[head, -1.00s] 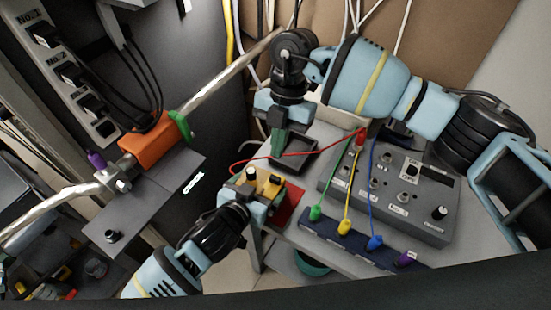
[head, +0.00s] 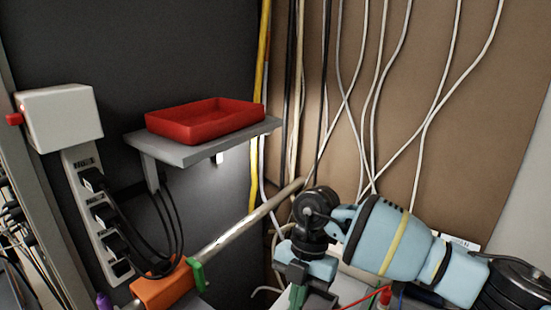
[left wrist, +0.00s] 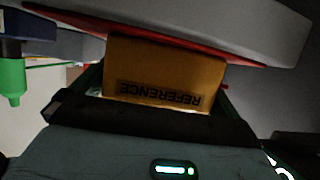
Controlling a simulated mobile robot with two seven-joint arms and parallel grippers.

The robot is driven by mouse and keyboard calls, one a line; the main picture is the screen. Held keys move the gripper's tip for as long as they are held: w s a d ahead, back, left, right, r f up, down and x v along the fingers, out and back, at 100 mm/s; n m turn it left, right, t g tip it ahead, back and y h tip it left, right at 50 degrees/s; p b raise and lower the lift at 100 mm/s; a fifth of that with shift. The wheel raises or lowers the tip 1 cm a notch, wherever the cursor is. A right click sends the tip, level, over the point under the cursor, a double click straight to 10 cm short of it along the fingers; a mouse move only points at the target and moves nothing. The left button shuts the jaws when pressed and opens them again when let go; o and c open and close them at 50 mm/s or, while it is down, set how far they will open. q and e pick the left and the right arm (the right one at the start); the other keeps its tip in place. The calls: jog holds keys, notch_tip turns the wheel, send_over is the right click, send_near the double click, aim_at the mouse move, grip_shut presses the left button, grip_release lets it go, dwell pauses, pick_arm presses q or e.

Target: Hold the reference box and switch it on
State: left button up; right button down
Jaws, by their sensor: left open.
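The reference box (left wrist: 165,70) is a yellow-orange block in the left wrist view, with the word REFERENCE upside down on its face. My left gripper (left wrist: 163,88) is open, with its dark green fingers on either side of the box; whether they touch it is too dark to tell. The box's switch does not show, and both box and left gripper are outside the head view. My right gripper (head: 306,294) hangs at the bottom of the head view, by the table. Its fingertips are cut off or hidden, so its opening is unclear.
A red tray (head: 205,121) sits on a grey wall shelf (head: 185,152). A white box (head: 62,118) with a red button tops a power strip (head: 88,160) with black plugs. A metal pipe (head: 250,220) and orange block (head: 163,288) lie below. Cables hang behind my right arm.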

pick_arm(q)
jog(key=v, duration=1.1)
jog(key=shift+s+a+f, duration=0.1)
jog(key=shift+s, duration=0.1)
